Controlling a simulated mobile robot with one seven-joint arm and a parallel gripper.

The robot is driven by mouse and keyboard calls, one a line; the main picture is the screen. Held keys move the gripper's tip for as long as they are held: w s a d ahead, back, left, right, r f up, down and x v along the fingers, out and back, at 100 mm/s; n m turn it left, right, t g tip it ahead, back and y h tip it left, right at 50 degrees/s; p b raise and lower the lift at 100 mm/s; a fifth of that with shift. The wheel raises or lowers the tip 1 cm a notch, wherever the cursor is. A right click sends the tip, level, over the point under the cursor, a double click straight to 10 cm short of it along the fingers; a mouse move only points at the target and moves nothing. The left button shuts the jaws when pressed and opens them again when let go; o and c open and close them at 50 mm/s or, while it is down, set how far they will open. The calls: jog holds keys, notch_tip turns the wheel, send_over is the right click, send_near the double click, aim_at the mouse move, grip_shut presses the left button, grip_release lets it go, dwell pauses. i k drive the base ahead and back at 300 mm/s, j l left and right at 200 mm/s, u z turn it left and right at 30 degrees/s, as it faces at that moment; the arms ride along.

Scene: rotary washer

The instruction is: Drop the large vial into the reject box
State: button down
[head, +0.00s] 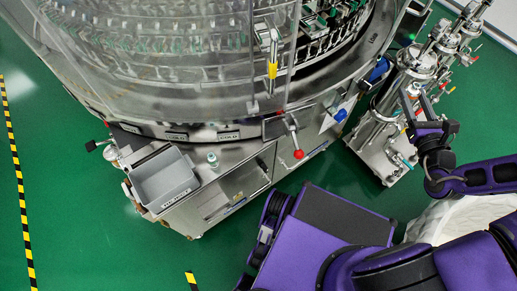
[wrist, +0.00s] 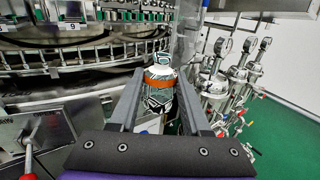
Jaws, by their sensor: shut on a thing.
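In the wrist view a clear vial (wrist: 160,76) with an orange band stands between the two fingers of my gripper (wrist: 161,74), which is shut on it. In the head view my gripper (head: 414,105) is at the right, beside the steel filter stand, and I cannot make out the vial there. The reject box (head: 165,180) is a grey open bin on the machine's front ledge at the left, far from my gripper. Its inside looks empty from here.
The rotary washer (head: 180,60) with its clear guard fills the top. A small clear vial-like object (head: 212,159) stands on the ledge right of the box. A red-knobbed lever (head: 298,154) sticks out in front. The steel filter stand (head: 385,140) is at the right. Green floor is open at left.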

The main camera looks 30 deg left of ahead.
aim_at(174, 182)
jog(key=k, duration=0.55)
jog(key=k+u, duration=0.1)
jog(key=u, duration=1)
jog(key=i+j+u, duration=0.15)
jog(key=u, duration=0.8)
jog(key=j+z, duration=0.55)
jog(key=j, duration=0.2)
